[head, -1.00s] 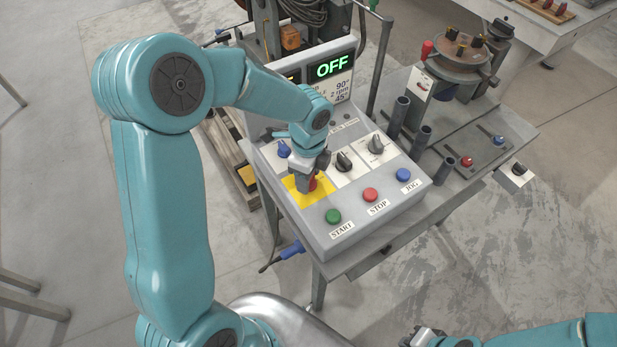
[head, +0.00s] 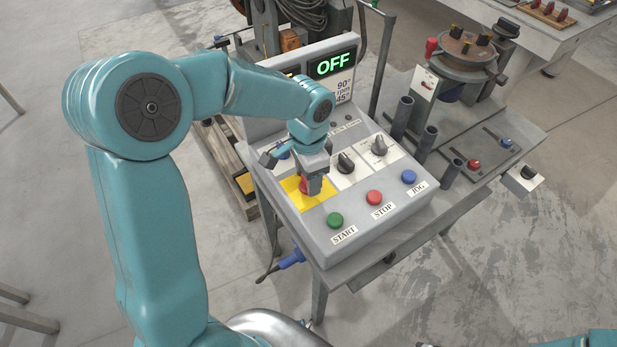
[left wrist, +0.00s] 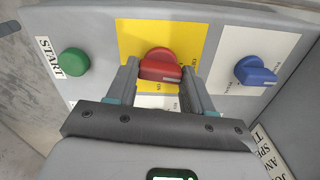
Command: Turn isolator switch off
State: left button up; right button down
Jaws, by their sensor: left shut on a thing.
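The isolator switch is a red rotary knob (head: 303,186) on a yellow plate (head: 318,203) at the left of the sloping grey control panel. My left gripper (head: 311,187) is down at the plate and covers part of the knob in the head view. In the left wrist view the red knob (left wrist: 161,67) sits between the two fingers of my left gripper (left wrist: 158,70), which is shut on it. A white mark shows at the knob's right end there. My right gripper is not clearly in view.
Green START (head: 336,220), red STOP (head: 374,198) and blue JOG (head: 409,177) buttons line the panel's front. A black knob (head: 346,163) and a grey knob (head: 379,146) are right of the plate. A blue knob (left wrist: 256,76) is close by. The display (head: 332,65) reads OFF.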

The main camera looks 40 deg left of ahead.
pick_arm(q)
jog(key=shift+n, duration=0.6)
jog(key=shift+n+b, duration=0.3)
jog(key=o, duration=1)
jog(key=shift+o, duration=0.2)
notch_tip(320, 180, up, 16)
jog(key=p, duration=0.1)
jog(key=shift+r, duration=0.2)
